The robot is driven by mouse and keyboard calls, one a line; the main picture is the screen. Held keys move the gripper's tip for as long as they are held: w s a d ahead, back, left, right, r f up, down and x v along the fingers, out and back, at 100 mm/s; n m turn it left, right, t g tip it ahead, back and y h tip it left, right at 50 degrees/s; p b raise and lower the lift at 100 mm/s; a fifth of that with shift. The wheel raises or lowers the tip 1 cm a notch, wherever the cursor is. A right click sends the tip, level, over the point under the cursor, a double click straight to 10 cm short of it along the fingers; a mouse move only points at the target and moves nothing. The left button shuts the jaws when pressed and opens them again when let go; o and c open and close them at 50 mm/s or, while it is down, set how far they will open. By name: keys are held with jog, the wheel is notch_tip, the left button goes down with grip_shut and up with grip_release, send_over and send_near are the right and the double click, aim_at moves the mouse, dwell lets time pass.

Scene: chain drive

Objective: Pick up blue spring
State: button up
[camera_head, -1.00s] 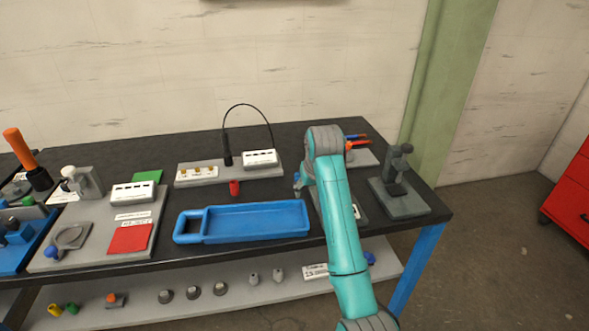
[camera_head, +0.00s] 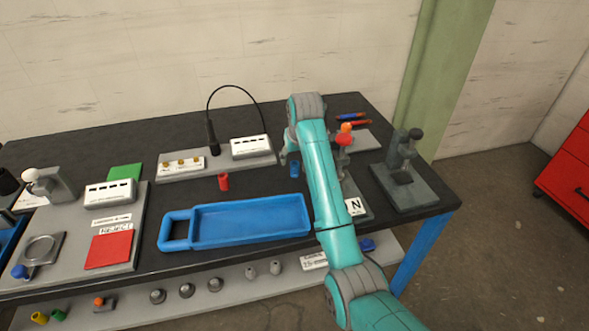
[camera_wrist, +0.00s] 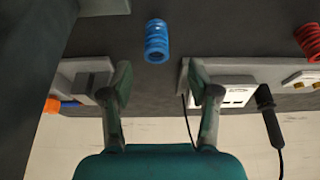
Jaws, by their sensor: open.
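The blue spring (camera_head: 294,169) stands on the dark table top, just left of my arm in the head view. In the wrist view the blue spring (camera_wrist: 157,41) shows at the top middle, beyond the fingertips and roughly between their lines. My gripper (camera_wrist: 166,82) is open and empty, its two fingers spread wide apart. It does not touch the spring. In the head view my gripper is mostly hidden behind my arm.
A red spring (camera_head: 223,181) stands left of the blue one. A blue tray (camera_head: 250,222) lies in front. A grey board with a white box (camera_head: 250,147) and black cable is behind. A grey fixture (camera_head: 404,175) stands at right. Dark table surface surrounds the spring.

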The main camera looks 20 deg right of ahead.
aim_at(295, 164)
jog(key=shift+d+x, duration=0.2)
jog(key=shift+x, duration=2.5)
jog(key=shift+c, duration=0.3)
grip_shut()
